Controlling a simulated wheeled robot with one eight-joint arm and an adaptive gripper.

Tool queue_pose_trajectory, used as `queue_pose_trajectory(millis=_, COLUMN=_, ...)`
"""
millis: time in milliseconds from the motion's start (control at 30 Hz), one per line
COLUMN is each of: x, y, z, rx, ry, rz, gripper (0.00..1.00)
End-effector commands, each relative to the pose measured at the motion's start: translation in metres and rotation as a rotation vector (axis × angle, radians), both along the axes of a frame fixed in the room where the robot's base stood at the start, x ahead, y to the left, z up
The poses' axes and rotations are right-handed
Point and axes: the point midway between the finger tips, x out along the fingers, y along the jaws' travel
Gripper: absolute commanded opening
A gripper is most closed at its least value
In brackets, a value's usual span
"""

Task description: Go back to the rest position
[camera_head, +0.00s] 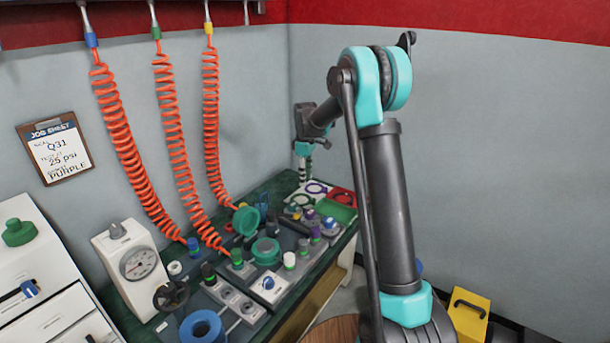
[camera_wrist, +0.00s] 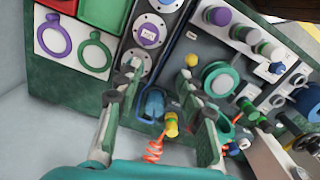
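My gripper (camera_head: 303,172) hangs at the end of my arm over the far end of the green bench (camera_head: 284,186), near the back wall. In the wrist view my gripper (camera_wrist: 160,76) has its two fingers spread apart with nothing held between them. Beyond and below the fingers are a blue fitting (camera_wrist: 153,104) and a yellow connector (camera_wrist: 172,124) with an orange coiled hose. They look apart from the fingers, though the exact distance cannot be told.
A gauge unit (camera_head: 137,264) stands at the bench's near left. Orange coiled hoses (camera_head: 167,97) hang along its left side. A yellow box (camera_head: 469,318) stands right of my arm. A job sheet (camera_head: 57,150) hangs on the wall.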

Motion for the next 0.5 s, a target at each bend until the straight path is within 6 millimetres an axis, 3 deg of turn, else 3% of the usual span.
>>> queue_pose_trajectory(millis=133, x=-0.011, y=-0.007, z=0.005, rx=0.002, ry=-0.010, rz=-0.034, gripper=0.38)
queue_pose_trajectory(millis=233, x=-0.032, y=-0.020, z=0.012, rx=0.008, ry=-0.033, rz=-0.103, gripper=0.38)
queue_pose_trajectory(millis=500, x=-0.119, y=-0.063, z=0.026, rx=0.041, ry=-0.115, rz=-0.375, gripper=0.38)
